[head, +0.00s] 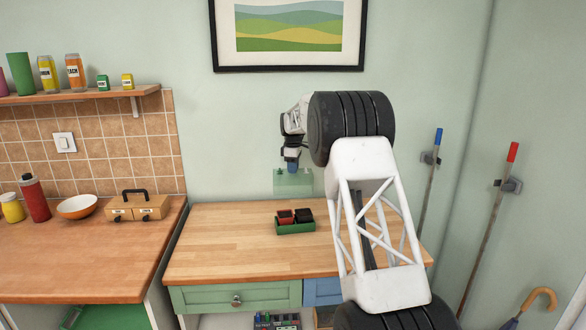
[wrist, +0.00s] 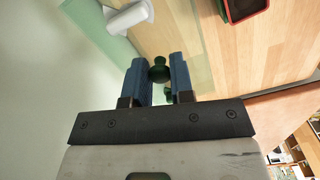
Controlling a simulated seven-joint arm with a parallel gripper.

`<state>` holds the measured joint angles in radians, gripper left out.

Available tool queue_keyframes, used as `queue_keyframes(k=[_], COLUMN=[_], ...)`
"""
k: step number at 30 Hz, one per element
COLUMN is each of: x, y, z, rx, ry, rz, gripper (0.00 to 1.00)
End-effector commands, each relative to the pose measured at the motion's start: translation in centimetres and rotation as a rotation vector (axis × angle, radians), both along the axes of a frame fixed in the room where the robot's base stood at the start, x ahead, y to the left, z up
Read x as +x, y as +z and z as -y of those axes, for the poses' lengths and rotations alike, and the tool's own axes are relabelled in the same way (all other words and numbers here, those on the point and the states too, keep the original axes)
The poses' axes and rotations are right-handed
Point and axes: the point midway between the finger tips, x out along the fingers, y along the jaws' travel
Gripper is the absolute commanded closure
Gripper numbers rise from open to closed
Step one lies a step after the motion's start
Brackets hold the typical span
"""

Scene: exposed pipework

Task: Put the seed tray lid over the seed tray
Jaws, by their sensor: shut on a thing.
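The seed tray (head: 296,229) is a low green tray on the wooden worktop, holding red and black pots (head: 286,217). The seed tray lid (head: 293,183) is a see-through pale green cover, hanging in the air above and behind the tray, apart from it. My gripper (head: 292,168) is above the lid, shut on its dark green knob (wrist: 159,70), which sits between the blue fingers in the wrist view. The lid's clear wall (wrist: 198,45) shows there too. A red-rimmed pot (wrist: 243,10) shows at the wrist view's top edge.
The wooden worktop (head: 220,240) is clear around the tray. The left counter holds a wooden box (head: 137,207), a bowl (head: 77,207) and a red bottle (head: 34,198). A framed picture (head: 288,67) hangs above. A white cylindrical thing (wrist: 128,18) shows in the wrist view.

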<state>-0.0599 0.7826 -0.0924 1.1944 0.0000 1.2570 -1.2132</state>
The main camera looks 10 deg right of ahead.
Motion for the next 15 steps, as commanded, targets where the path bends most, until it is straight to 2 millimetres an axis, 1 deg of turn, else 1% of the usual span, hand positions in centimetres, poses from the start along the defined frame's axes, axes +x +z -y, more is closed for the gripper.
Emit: queue_keyframes(k=[5, 8, 15], x=[-0.7, -1.5, -4.5], y=[0.3, 0.4, 0.8], z=[-0.1, -0.1, -0.3], rx=[0.000, 0.000, 0.000], ry=[0.007, 0.015, 0.046], rz=[0.001, 0.000, 0.000], gripper=[1.00, 1.00, 1.00])
